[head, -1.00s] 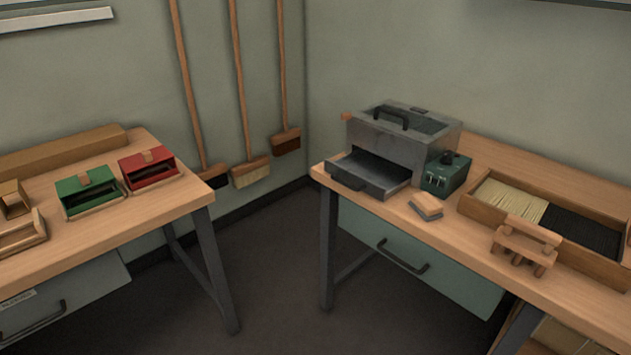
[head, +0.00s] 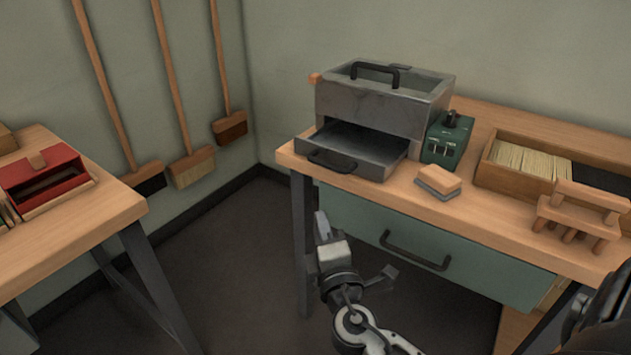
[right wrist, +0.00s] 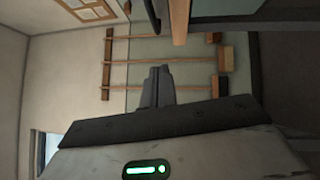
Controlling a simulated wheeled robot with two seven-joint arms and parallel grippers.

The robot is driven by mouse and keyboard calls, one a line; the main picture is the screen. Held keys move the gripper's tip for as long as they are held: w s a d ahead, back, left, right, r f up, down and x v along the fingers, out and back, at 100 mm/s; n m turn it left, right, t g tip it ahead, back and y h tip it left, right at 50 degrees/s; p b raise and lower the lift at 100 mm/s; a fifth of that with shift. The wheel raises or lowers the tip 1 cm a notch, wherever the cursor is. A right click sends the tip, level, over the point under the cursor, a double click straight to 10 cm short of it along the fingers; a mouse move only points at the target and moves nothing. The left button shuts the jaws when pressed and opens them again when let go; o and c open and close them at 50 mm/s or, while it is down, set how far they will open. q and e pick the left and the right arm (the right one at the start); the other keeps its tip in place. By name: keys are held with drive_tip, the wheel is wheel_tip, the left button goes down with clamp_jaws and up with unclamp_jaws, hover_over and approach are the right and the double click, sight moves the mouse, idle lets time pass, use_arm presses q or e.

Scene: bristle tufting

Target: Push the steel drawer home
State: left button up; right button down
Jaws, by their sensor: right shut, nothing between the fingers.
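The steel drawer (head: 365,150) is a dark grey tray sticking out of the front of a grey steel box (head: 375,105) on the right bench. Its black handle (head: 332,160) faces the front left. My right gripper (head: 320,224) is shut and empty, below and in front of the drawer, apart from it. In the right wrist view its fingers (right wrist: 158,86) are together. A dark grey edge at the top of that view may be the drawer. My left gripper is not in view.
A green control box (head: 446,140) and a wood-backed block (head: 438,182) sit right of the drawer. The bench's teal drawer (head: 430,245) is shut below. A bristle tray (head: 485,172) stands farther right. Open floor lies between the benches.

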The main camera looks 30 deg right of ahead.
sight(333, 158)
use_arm(q)
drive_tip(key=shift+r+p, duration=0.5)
drive_tip(key=shift+p, duration=0.5)
use_arm(e)
drive_tip(key=w+d+r, duration=0.2)
drive_tip(key=w+d, duration=0.5)
drive_tip(key=w, duration=0.2)
drive_tip(key=shift+w, duration=0.35)
drive_tip(key=d, duration=0.1)
drive_tip(key=w+d+b, duration=0.1)
drive_tip(key=d+b, duration=0.1)
drive_tip(key=d, duration=0.1)
drive_tip(key=shift+w, duration=0.35)
drive_tip(key=shift+d, duration=0.2)
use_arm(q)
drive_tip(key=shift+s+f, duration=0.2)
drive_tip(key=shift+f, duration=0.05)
